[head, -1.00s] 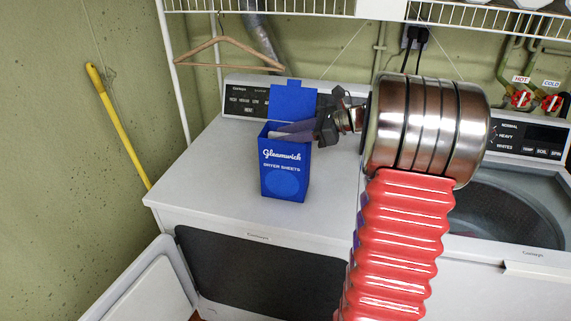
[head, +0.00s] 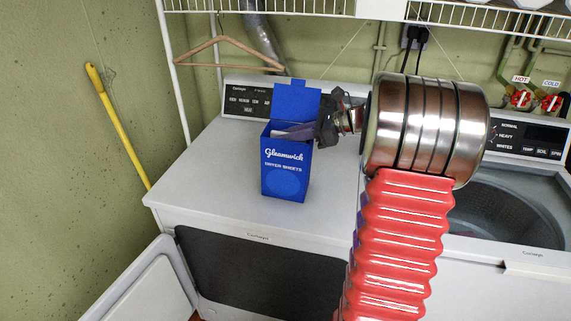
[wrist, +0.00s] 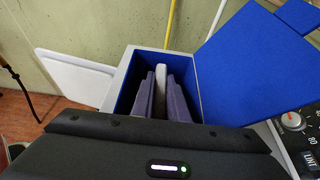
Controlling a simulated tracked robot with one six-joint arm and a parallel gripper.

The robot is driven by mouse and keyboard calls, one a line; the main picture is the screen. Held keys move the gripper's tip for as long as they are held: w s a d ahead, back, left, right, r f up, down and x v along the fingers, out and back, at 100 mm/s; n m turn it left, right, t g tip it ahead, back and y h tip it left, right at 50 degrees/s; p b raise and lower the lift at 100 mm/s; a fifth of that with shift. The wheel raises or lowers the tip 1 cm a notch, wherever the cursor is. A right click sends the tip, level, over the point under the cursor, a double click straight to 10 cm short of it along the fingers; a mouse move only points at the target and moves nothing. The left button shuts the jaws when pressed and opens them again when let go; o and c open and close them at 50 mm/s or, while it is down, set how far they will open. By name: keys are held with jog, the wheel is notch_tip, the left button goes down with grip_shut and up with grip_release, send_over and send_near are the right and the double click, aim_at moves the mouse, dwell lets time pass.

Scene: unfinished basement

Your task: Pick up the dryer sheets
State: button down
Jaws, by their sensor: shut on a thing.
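The blue dryer sheets box (head: 286,172) stands upright on top of the white dryer in the head view, with its lid flap raised at the back.
The white dryer top (head: 215,180) is clear around the box, with its control panel (head: 245,101) behind. A wooden hanger (head: 228,50) hangs above, below a wire shelf (head: 300,8). An open washer (head: 505,205) is at right. A yellow pole (head: 118,125) leans on the left wall.

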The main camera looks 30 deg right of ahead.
notch_tip(320, 180, up, 10)
jog(key=shift+r, duration=0.1)
dwell(0.7)
dwell(0.3)
jog(key=c, duration=2.4)
grip_release()
grip_shut()
